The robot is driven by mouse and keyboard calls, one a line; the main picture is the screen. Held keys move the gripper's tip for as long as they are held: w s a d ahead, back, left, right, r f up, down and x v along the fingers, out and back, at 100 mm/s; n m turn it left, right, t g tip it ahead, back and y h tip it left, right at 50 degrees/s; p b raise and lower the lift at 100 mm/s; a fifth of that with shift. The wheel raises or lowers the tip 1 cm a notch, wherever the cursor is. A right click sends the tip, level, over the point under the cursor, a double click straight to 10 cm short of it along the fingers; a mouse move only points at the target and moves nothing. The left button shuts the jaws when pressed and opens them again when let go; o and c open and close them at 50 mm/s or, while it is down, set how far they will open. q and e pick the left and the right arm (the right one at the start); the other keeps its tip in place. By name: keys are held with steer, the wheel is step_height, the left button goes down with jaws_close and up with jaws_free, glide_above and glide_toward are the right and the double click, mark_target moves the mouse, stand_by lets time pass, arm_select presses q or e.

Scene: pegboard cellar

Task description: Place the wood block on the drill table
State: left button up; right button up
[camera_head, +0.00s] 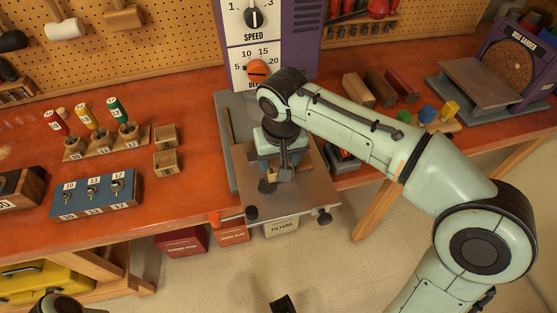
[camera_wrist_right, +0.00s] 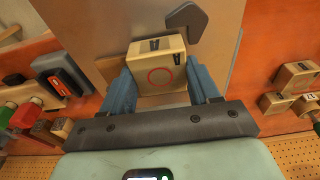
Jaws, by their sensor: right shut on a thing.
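The wood block (camera_wrist_right: 158,68) is pale, with a red circle and dark marks. In the right wrist view it sits between the blue fingers of my right gripper (camera_wrist_right: 162,85), which is shut on it. In the head view my right gripper (camera_head: 278,178) points down over the grey metal drill table (camera_head: 312,200); it mostly hides the block there. The drill table also shows behind the block in the right wrist view (camera_wrist_right: 215,20). I cannot tell whether the block touches the table. My left gripper is not clearly seen.
The purple drill press (camera_head: 305,45) stands behind the table. Right are long blocks (camera_head: 378,88), coloured cubes (camera_head: 428,115) and the disc sander (camera_head: 515,65).

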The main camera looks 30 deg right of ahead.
steer(key=shift+f, duration=0.25)
steer(key=o, duration=1.1)
steer(key=shift+c, duration=0.2)
step_height(320, 180, up, 12)
steer(key=s+p, duration=0.1)
steer(key=p, duration=0.2)
steer(key=shift+s+a, duration=0.2)
steer(key=shift+s, duration=0.2)
